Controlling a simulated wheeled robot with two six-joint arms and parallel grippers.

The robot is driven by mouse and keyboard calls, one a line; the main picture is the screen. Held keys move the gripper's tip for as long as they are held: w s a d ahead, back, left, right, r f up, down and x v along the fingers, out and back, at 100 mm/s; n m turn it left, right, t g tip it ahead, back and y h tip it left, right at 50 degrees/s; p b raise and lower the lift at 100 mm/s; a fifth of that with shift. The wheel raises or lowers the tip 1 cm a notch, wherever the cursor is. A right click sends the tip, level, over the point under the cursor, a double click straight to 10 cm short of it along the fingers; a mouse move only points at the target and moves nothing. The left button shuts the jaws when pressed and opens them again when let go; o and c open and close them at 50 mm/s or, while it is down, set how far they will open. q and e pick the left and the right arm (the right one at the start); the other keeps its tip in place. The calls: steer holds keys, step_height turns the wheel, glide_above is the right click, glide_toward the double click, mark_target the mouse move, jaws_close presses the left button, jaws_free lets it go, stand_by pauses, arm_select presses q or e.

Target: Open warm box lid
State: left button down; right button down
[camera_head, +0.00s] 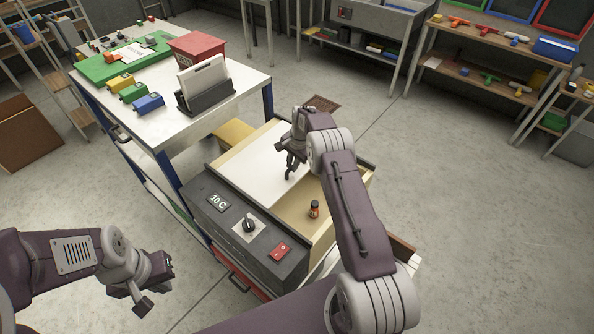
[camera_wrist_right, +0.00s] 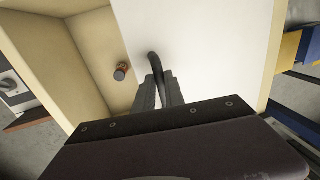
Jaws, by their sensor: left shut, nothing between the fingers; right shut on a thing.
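The warm box (camera_head: 214,212) has a dark front panel with a "10 C" display, a knob and a red switch. Its white sliding lid (camera_head: 258,165) covers the left part; the right part is uncovered, showing a cream interior. My right gripper (camera_head: 292,163) is shut on the lid's dark curved handle (camera_wrist_right: 154,62), near the lid's right edge. The fingers (camera_wrist_right: 158,93) also show in the right wrist view, partly covering the handle. A small brown bottle (camera_head: 314,209) stands inside the uncovered part. My left gripper (camera_head: 155,287) is shut and empty at lower left, apart from the box.
A white-topped workbench (camera_head: 215,108) stands left of the box, holding a red box (camera_head: 197,48), a dark file holder (camera_head: 208,95) and small coloured devices. Shelves (camera_head: 490,60) line the back right.

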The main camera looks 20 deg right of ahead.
steer(key=c, duration=1.4)
jaws_free()
step_height(320, 180, up, 9)
steer(key=s+b, duration=0.1)
steer(key=shift+s+d, duration=0.3)
steer(key=shift+d, duration=0.1)
